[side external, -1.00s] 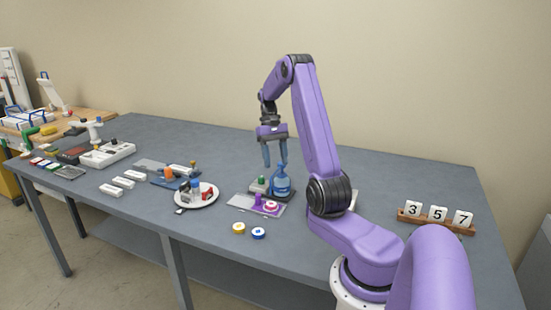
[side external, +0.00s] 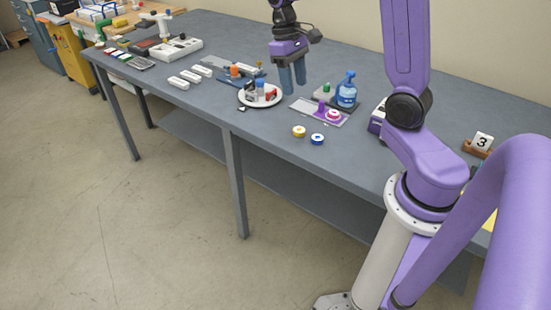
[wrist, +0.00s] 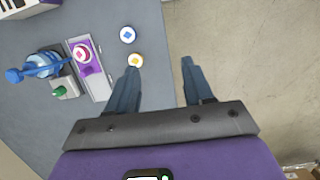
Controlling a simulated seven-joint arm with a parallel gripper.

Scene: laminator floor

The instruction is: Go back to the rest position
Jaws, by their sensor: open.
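No marker of the rest position shows.
A round white plate (side external: 243,99) holds small items. A number rack (side external: 476,149) stands at right.

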